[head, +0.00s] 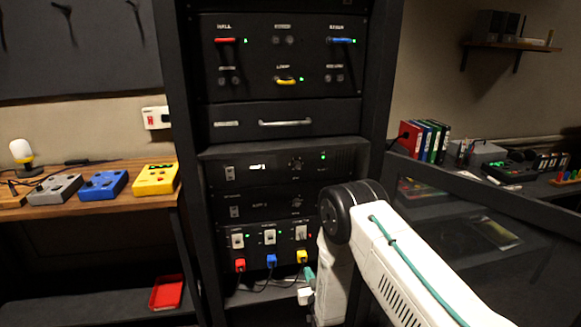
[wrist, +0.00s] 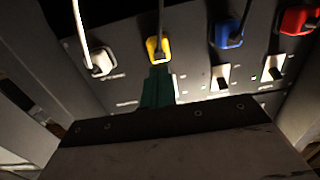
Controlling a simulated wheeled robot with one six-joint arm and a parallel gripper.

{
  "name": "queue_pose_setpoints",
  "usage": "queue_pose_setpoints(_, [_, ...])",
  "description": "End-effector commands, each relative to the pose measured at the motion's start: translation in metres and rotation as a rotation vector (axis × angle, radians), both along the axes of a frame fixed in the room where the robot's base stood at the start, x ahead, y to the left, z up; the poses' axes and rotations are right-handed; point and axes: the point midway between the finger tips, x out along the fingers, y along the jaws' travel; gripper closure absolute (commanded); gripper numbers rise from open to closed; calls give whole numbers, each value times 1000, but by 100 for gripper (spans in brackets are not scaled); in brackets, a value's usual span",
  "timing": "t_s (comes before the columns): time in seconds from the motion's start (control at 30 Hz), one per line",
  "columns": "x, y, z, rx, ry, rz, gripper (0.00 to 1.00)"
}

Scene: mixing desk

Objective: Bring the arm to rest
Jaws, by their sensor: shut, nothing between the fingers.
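My arm reaches in from the lower right of the head view toward the lower part of the black rack (head: 185,200). My gripper (wrist: 157,88) shows as teal fingers in the wrist view, shut and empty. Their tips are close to the yellow plug (wrist: 156,48); whether they touch it I cannot tell. In the head view my gripper (head: 309,274) is partly hidden behind my arm, just below the yellow plug (head: 302,256). A white plug (head: 305,296) is close beneath it, and also shows in the wrist view (wrist: 101,61).
A red plug (head: 240,265) and a blue plug (head: 271,261) sit left of the yellow one, with cables hanging below. A desk (head: 100,205) with coloured pedals stands at left. A dark panel (head: 480,210) stands at right, near my arm.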

Motion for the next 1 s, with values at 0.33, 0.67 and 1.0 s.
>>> queue_pose_setpoints(0.33, [-59, -18, -55, -145, 756, 16, 100])
queue_pose_setpoints(0.67, [-131, -56, 68, -217, 1234, 8, 100])
queue_pose_setpoints(1.0, [-231, -104, 216, -248, 1531, -12, 100])
